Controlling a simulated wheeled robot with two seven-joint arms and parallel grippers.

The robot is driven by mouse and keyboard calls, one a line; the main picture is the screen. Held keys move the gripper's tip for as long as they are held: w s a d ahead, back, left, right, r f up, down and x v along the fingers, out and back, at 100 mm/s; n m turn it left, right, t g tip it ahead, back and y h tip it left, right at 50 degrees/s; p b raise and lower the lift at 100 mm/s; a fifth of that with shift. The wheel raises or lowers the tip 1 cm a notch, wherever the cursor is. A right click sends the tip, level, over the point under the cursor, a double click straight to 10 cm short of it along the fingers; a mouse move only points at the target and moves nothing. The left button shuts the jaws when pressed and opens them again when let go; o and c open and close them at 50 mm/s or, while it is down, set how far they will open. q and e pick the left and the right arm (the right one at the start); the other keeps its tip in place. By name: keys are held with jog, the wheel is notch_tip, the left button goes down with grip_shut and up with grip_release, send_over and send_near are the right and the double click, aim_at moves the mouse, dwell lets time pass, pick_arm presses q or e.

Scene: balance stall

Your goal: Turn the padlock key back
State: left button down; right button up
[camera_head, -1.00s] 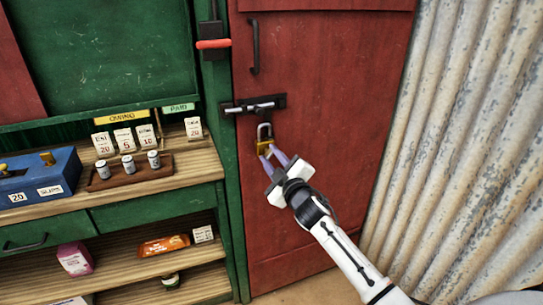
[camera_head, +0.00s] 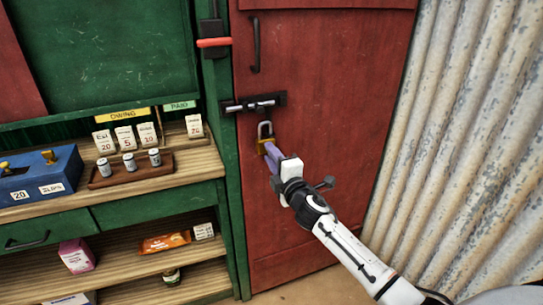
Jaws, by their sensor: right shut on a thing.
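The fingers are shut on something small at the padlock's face. The key itself is hidden by the fingers, so its angle cannot be seen. My left gripper is not in view.
The green shelf unit at the left holds a blue box (camera_head: 42,177), a wooden tray (camera_head: 131,176) with small cylinders, and price cards. A red-handled lever (camera_head: 214,43) is on the post. Corrugated metal (camera_head: 470,130) stands at the right.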

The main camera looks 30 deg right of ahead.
dwell(0.5)
jog(key=o, duration=1)
jog(key=shift+o, duration=0.2)
jog(key=shift+s, duration=0.15)
jog(key=v, duration=1)
jog(key=s+a+f+m+g+y, duration=0.1)
jog(key=s+a+f+m+g, duration=0.1)
jog(key=s+a+f, duration=0.35)
jog(key=s+a+f+m+g+y, duration=0.1)
jog(key=s+a+f+m, duration=0.15)
jog(key=f, duration=0.55)
jog(key=s+a+f+m+g+y, duration=0.1)
jog(key=s+a+f+m+g, duration=0.15)
jog(key=s+f, duration=0.3)
jog(key=s+a+f+m+g+y, duration=0.3)
jog(key=s+a+f+m, duration=0.3)
jog(key=s+a+f, duration=0.3)
jog(key=s+a, duration=0.1)
jog(key=s, duration=0.3)
jog(key=shift+a, duration=0.35)
